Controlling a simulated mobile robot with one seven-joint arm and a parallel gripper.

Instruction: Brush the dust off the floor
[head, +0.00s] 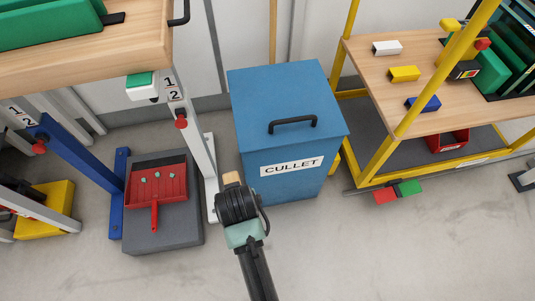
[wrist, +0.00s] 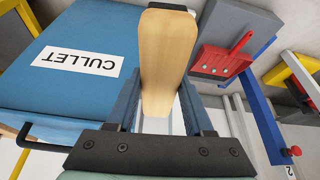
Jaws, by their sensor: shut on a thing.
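My gripper (head: 233,190) is shut on a pale wooden piece (head: 231,179), which looks like a brush handle. In the wrist view the wooden piece (wrist: 168,60) stands between the two blue-grey fingers of my gripper (wrist: 160,100). The gripper is just in front of the blue bin's left side. A red dustpan (head: 157,190) with small pale green bits in it lies on a dark grey block (head: 163,235), left of the gripper. The grey floor (head: 330,250) shows no dust I can make out.
The blue bin labelled CULLET (head: 285,100) has a closed lid with a black handle. A wooden bench (head: 90,55) is at upper left, with blue and white posts below. A yellow-framed table (head: 385,85) is at right. Open floor lies at lower right.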

